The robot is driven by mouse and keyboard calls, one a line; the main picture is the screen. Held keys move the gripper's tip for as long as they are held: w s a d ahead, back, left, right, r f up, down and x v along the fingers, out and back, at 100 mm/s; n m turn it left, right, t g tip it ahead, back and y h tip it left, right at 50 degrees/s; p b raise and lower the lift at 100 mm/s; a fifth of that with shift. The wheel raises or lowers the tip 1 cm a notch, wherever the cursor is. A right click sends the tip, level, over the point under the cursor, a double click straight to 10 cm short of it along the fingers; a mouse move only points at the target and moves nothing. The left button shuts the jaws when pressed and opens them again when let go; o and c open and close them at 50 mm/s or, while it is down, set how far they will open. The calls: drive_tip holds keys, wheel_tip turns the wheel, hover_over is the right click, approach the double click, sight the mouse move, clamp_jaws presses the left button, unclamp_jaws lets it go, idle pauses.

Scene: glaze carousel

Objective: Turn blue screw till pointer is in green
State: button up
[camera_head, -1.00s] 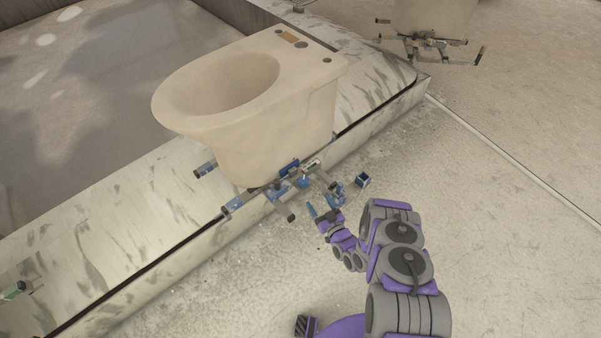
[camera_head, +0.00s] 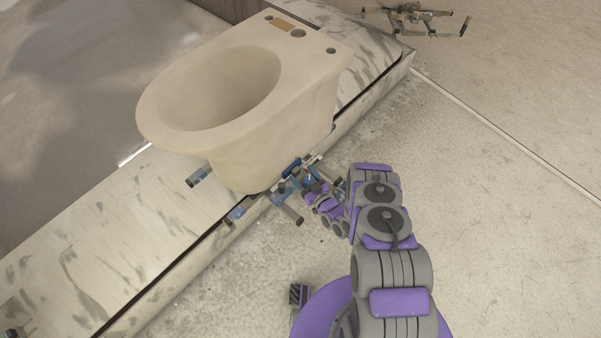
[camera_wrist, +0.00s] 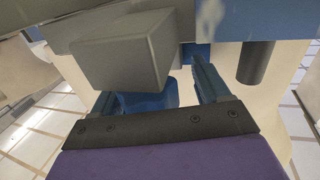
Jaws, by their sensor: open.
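My gripper (camera_head: 306,182) is at the blue fittings under the front of the cream toilet bowl (camera_head: 215,95). In the wrist view, my gripper (camera_wrist: 155,90) is open, with a finger at each side. A blue rounded part (camera_wrist: 146,101), likely the blue screw, shows between the fingers, partly covered by a grey block (camera_wrist: 125,50). I cannot tell whether the fingers touch it. In the head view my arm and the fittings hide the screw. I cannot make out a pointer or a green zone in either view.
The bowl stands on a fitting frame at the edge of a marbled ledge (camera_head: 90,240). Blue-tipped bars (camera_head: 292,214) stick out around its base, close to my gripper. Another frame (camera_head: 418,14) is at the top right. The floor on the right is clear.

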drive_tip(key=shift+d+r, duration=0.15)
drive_tip(key=shift+d, duration=0.4)
drive_tip(key=shift+c, duration=0.2)
drive_tip(key=shift+d, duration=0.35)
drive_tip(key=c, duration=0.3)
drive_tip(key=shift+a, duration=0.5)
drive_tip(key=c, duration=0.5)
drive_tip(key=shift+a, duration=0.1)
drive_tip(key=shift+c, duration=0.5)
drive_tip(key=shift+m+t+h, duration=0.4)
drive_tip(key=shift+m+h, duration=0.1)
drive_tip(key=shift+h, duration=0.1)
drive_tip(key=shift+d+m+t+h, duration=0.25)
drive_tip(key=shift+m+t+h, duration=0.65)
drive_tip(key=shift+h, duration=0.5)
drive_tip(key=shift+w+d+m+t+h, duration=0.15)
drive_tip(key=shift+m+t+h, duration=0.1)
drive_tip(key=shift+m+h, duration=0.6)
drive_tip(key=shift+d+m+t+h, duration=0.2)
drive_tip(key=shift+m+h, duration=0.35)
drive_tip(key=shift+h, duration=0.8)
